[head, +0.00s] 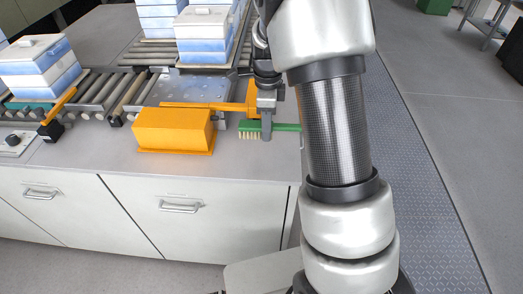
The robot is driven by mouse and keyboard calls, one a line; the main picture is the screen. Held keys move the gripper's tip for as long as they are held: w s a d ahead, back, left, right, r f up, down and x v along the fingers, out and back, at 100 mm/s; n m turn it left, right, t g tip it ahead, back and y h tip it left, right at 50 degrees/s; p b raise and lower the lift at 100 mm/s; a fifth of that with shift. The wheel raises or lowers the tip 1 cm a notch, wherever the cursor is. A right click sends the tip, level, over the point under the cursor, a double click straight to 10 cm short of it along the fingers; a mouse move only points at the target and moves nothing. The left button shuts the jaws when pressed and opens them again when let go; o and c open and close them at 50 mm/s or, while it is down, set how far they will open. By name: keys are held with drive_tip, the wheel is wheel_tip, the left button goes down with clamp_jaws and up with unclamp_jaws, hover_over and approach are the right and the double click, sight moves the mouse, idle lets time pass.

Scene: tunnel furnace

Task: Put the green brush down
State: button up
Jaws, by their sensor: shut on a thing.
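The green brush (284,127) has a long green back with pale bristles pointing down at its left end. It is in the head view, near the counter's front edge, right of an orange box. My gripper (267,130) is shut on the brush, with a finger in front of its back. The brush's right end is hidden behind my arm. I cannot tell whether the bristles touch the counter.
The orange box (174,130) stands on the grey counter (70,155). Behind it are a metal plate (196,89), an orange bar (200,105) and roller conveyors (92,98) with blue-and-white stacked boxes (38,68). Some bare counter lies in front of the brush.

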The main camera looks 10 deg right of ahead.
wheel_tip(320, 180, down, 8)
drive_tip(key=shift+w+r, duration=0.1)
drive_tip(key=shift+r, duration=0.15)
drive_tip(key=shift+f, duration=0.15)
drive_tip(key=o, duration=0.9)
drive_tip(key=shift+o, duration=0.2)
